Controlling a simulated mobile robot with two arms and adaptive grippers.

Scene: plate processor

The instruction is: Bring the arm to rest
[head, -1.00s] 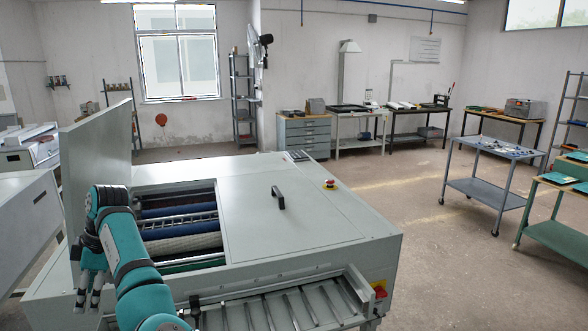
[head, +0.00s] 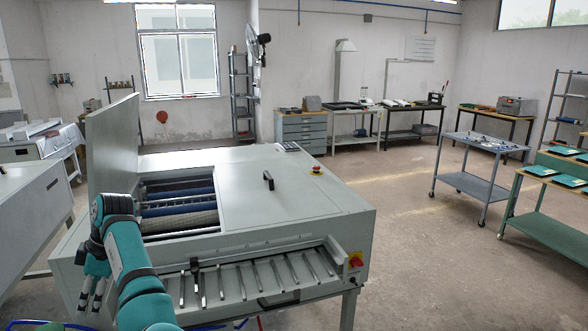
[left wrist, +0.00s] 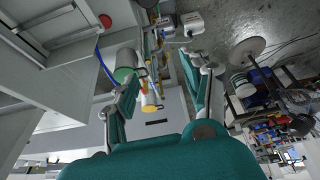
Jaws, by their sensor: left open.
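My left arm (head: 125,250) comes in from the lower left in the head view and is bent at the elbow. My left gripper (head: 90,297) hangs downward in front of the left side of the grey plate processor (head: 305,205). In the left wrist view, my left gripper (left wrist: 160,78) has its two fingers apart, with nothing held between them. A white and green cylinder and yellow-orange parts show beyond the fingers, apart from them as far as I can tell. My right gripper is in neither view.
The processor's lid (head: 113,150) stands upright, with rollers (head: 180,208) exposed. A slatted tray (head: 250,285) juts from its front. A blue-grey trolley (head: 480,185) and a green table (head: 545,220) stand at the right. The floor between (head: 425,250) is clear.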

